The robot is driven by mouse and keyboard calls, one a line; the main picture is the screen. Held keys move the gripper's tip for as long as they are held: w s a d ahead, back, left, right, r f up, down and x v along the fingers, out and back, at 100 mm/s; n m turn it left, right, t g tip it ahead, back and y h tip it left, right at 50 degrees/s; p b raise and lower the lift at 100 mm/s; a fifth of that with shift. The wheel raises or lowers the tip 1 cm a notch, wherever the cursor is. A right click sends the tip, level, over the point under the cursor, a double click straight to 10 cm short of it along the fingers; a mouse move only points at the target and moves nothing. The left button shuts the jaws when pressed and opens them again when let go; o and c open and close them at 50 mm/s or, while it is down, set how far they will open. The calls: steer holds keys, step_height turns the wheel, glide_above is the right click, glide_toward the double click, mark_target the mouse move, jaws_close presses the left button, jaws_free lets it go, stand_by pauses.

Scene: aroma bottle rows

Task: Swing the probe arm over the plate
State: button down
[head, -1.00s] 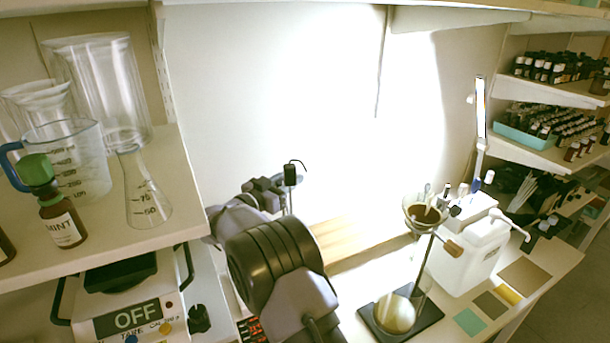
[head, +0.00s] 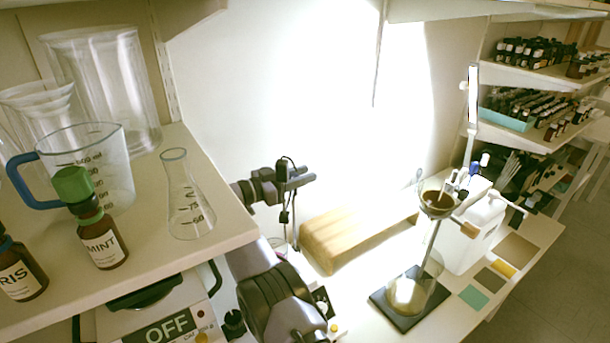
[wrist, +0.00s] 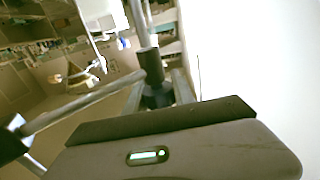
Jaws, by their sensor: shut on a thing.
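My gripper (head: 288,182) is in the middle of the head view, left of the wooden block. It is shut on a black piece of the probe arm (head: 284,163), which has a thin dark cable. Thin dark parts hang below the gripper. In the wrist view, my gripper (wrist: 160,92) closes around a black joint (wrist: 150,68) where metal rods meet. One rod (wrist: 85,105) runs down to the lower left. The plate is mostly hidden behind my arm in the head view, and I cannot tell where the probe tip sits over it.
A shelf at left holds a flask (head: 186,200), a measuring jug (head: 85,170) and brown bottles (head: 102,240), above a scale reading OFF (head: 170,330). A wooden block (head: 345,238) lies right of my gripper. Further right stand a funnel stand (head: 410,300) and a white container (head: 470,235).

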steer(key=shift+r, duration=0.15)
steer(key=c, duration=1.1)
jaws_free()
steer(key=shift+d, duration=0.1)
steer(key=shift+o, duration=0.2)
